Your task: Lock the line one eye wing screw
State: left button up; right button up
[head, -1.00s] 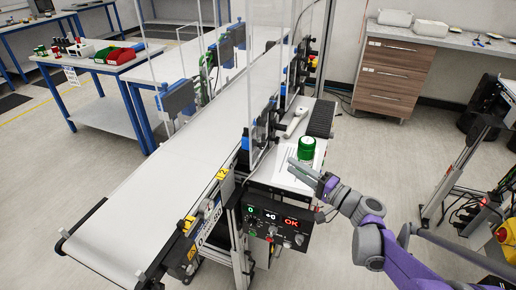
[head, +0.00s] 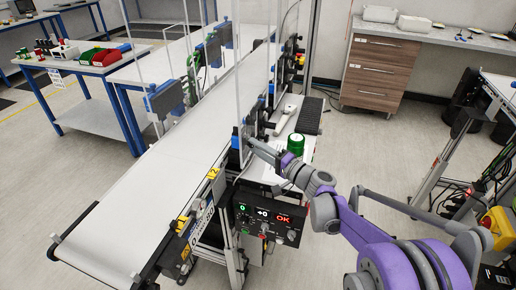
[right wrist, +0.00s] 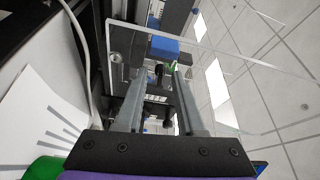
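My right gripper (head: 254,146) reaches in from the right to the eye bracket beside the near conveyor. In the right wrist view its two grey fingers (right wrist: 160,78) are apart. A small dark knob (right wrist: 159,73), which looks like the wing screw, shows between and beyond the fingertips, just below a blue block (right wrist: 164,47). I cannot tell whether the fingers touch it. In the head view a blue block (head: 235,138) shows just left of the fingertips, and the screw is too small or hidden to make out. My left gripper is out of view.
A clear panel (right wrist: 225,75) stands close around the fingers. A green-topped cylinder (head: 296,143) and a pale handheld device (head: 285,120) are on the side shelf. The conveyor belt (head: 140,185) is empty.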

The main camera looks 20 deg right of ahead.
jog(key=shift+c, duration=0.3)
grip_shut()
jog(key=shift+r+m, duration=0.1)
jog(key=shift+m, duration=0.3)
jog(key=m+g, duration=0.2)
jog(key=m, duration=0.3)
jog(key=m+g+p, duration=0.1)
jog(key=m+g, duration=0.2)
jog(key=m, duration=0.1)
jog(key=w+r+m+g+p, duration=0.1)
jog(key=m+g, duration=0.2)
jog(key=m, duration=0.2)
jog(key=shift+d+r+m+y, duration=0.1)
jog(key=shift+d+m+y, duration=0.2)
dwell(0.7)
jog(key=shift+o, duration=0.3)
grip_release()
